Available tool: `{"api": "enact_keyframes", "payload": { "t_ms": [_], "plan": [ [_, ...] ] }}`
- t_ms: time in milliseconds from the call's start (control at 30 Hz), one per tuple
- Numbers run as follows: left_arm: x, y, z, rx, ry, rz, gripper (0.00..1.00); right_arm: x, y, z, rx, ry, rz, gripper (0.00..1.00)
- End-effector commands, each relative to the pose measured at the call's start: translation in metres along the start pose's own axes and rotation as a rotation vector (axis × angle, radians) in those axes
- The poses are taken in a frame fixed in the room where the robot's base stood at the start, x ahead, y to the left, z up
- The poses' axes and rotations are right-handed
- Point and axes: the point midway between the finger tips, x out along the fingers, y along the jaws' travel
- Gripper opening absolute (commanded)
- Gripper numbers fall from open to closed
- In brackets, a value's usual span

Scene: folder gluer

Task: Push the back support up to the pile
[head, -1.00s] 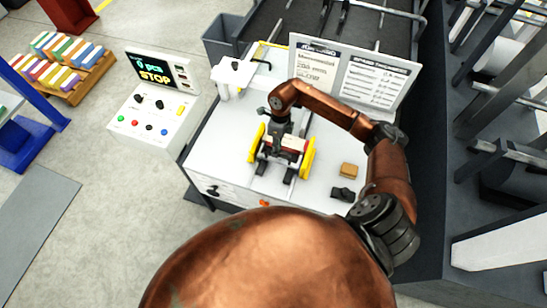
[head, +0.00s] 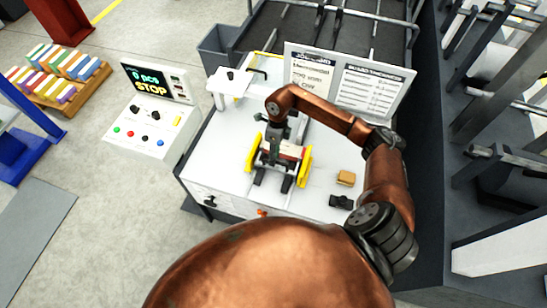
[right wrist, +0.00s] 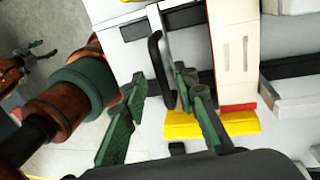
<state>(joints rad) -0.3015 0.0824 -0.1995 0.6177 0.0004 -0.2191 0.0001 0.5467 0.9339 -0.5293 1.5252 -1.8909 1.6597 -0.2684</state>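The pile of white cartons with a red edge (head: 291,151) lies between yellow side guides (head: 305,167) on the white table; it also shows in the right wrist view (right wrist: 236,58). A black upright handle (right wrist: 158,70), apparently part of the back support, stands left of the pile in the right wrist view with a gap between them. My right gripper (right wrist: 160,77) is open, its green fingers on either side of the handle. In the head view my right gripper (head: 272,140) covers most of the support. A dark gripper at the wrist view's left edge (right wrist: 38,52) seems my left one, too small to judge.
A tan block (head: 346,178) and a black part (head: 341,201) lie right of the guides. A sign board (head: 347,80) stands behind. A control panel (head: 152,113) reading STOP is at the left. A white raised fixture (head: 229,84) stands at the table's back left.

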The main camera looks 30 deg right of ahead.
Motion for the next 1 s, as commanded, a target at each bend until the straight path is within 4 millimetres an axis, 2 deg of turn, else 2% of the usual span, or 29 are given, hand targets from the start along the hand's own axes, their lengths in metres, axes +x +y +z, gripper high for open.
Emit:
{"api": "enact_keyframes", "payload": {
  "t_ms": [300,500,700,1000],
  "plan": [
    [0.000,0.002,-0.003,0.000,0.003,0.002,0.65,-0.064,-0.001,0.000,0.000,-0.002,-0.005,0.27],
    [0.000,0.002,-0.003,0.000,0.003,0.002,0.65,-0.097,0.000,0.000,-0.001,-0.001,-0.003,0.27],
    [0.000,0.002,-0.003,0.000,0.003,0.002,0.65,-0.110,0.000,0.000,0.000,0.000,-0.001,0.27],
    [0.000,0.002,-0.003,0.001,0.003,0.002,0.65,-0.111,0.000,0.000,0.000,0.000,0.000,0.27]
  ]
}}
